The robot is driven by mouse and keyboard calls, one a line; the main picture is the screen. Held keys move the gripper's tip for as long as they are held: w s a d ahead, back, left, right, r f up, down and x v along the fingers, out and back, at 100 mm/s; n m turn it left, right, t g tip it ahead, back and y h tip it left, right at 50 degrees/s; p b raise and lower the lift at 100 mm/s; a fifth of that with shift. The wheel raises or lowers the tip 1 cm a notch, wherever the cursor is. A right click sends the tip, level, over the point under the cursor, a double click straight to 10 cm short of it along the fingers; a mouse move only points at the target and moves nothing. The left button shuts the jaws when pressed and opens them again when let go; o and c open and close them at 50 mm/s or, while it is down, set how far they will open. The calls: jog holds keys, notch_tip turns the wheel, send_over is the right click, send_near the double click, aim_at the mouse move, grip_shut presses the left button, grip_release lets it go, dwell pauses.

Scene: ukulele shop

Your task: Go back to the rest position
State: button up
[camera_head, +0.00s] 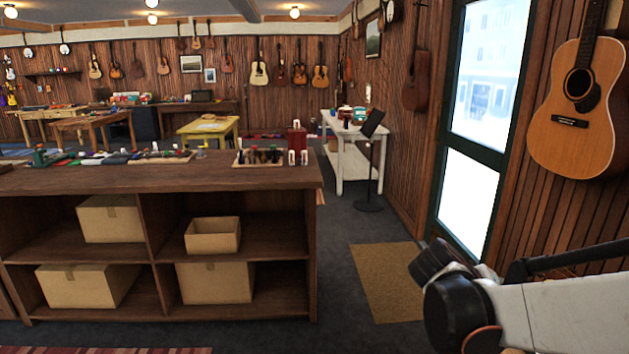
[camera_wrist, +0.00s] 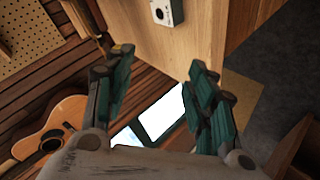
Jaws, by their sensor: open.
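My gripper (camera_wrist: 160,92) is open in the wrist view, with its two green-padded fingers apart and nothing between them. A light wooden panel (camera_wrist: 165,38) lies beyond the fingertips, with a small white and black item (camera_wrist: 167,11) on it. I cannot tell how far the panel is from the fingers. In the head view my arm (camera_head: 560,312) reaches in from the lower right. The gripper's fingers cannot be made out in that view.
A dark wooden counter (camera_head: 160,178) with open shelves of cardboard boxes (camera_head: 213,284) stands at the left. A brown mat (camera_head: 385,280) lies before the glass door (camera_head: 482,130). A guitar (camera_head: 577,105) hangs on the right wall. A music stand (camera_head: 370,165) and white table (camera_head: 350,133) are farther back.

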jog(key=s+a+n+t+y, duration=0.2)
jog(key=s+a+y, duration=0.7)
jog(key=s+a, duration=0.6)
jog(key=a+t, duration=0.1)
jog(key=a, duration=0.1)
jog(key=shift+s+a+r+n+y, duration=0.2)
jog(key=shift+s+a+n+y, duration=0.1)
jog(key=shift+s+n+y, duration=0.1)
dwell(0.9)
